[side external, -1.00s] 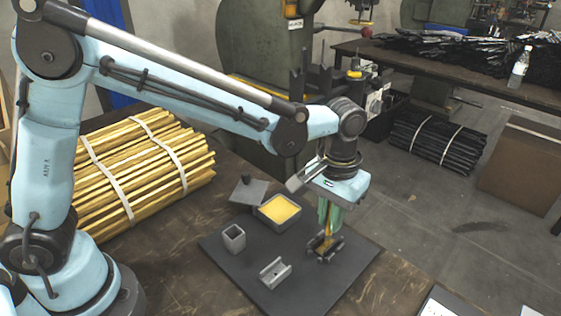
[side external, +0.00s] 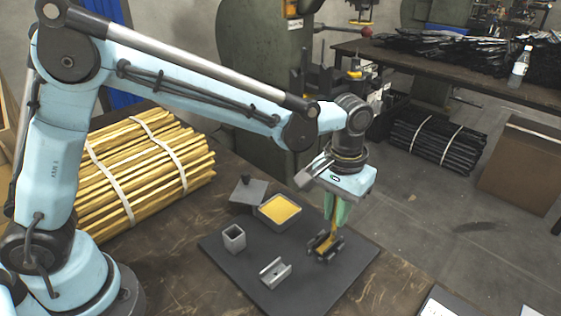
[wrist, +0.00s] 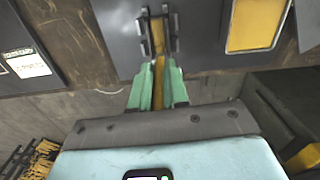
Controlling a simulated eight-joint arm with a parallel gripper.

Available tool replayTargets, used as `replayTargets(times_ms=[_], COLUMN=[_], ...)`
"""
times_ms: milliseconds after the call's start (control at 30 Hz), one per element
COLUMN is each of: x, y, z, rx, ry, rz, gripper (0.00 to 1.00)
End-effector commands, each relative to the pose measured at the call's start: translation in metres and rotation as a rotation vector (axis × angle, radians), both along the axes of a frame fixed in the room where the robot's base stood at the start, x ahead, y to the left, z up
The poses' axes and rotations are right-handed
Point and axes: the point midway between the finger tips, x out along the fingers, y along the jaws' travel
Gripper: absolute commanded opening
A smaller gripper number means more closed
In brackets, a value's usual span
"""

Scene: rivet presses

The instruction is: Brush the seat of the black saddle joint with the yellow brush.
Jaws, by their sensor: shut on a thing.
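My gripper (side external: 337,212) has green fingers, shut on the yellow brush (side external: 326,238). In the wrist view, my gripper (wrist: 159,80) holds the brush (wrist: 158,36), which extends between the cheeks of the black saddle joint (wrist: 174,30). The black saddle joint (side external: 338,244) stands on the dark mat (side external: 310,293), right of its middle. In the side view the brush slants down to the left, its lower end at the joint. Brush and fingers hide part of the seat, and I cannot tell whether the brush touches it.
A grey saddle joint (side external: 275,273) lies on the mat front left. A square grey cup (side external: 234,238) stands behind it. A grey tray with yellow contents (side external: 279,209) stands at the back, beside a knobbed grey lid (side external: 247,192). The mat's front is clear.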

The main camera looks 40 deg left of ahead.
Motion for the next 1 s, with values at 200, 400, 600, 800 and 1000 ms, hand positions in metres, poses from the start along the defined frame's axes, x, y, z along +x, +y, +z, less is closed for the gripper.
replayTargets(times_ms=[200, 400, 600, 800, 1000], x=[-0.001, -0.001, -0.001, -0.001, -0.001], y=[0.000, 0.000, 0.000, 0.000, 0.000], z=[0.027, 0.045, 0.063, 0.076, 0.080], rx=[0.000, 0.000, 0.000, 0.000, 0.000], ry=[0.000, 0.000, 0.000, 0.000, 0.000], rz=[0.000, -0.001, -0.001, -0.001, -0.001], gripper=[0.00, 0.00, 0.00, 0.00, 0.00])
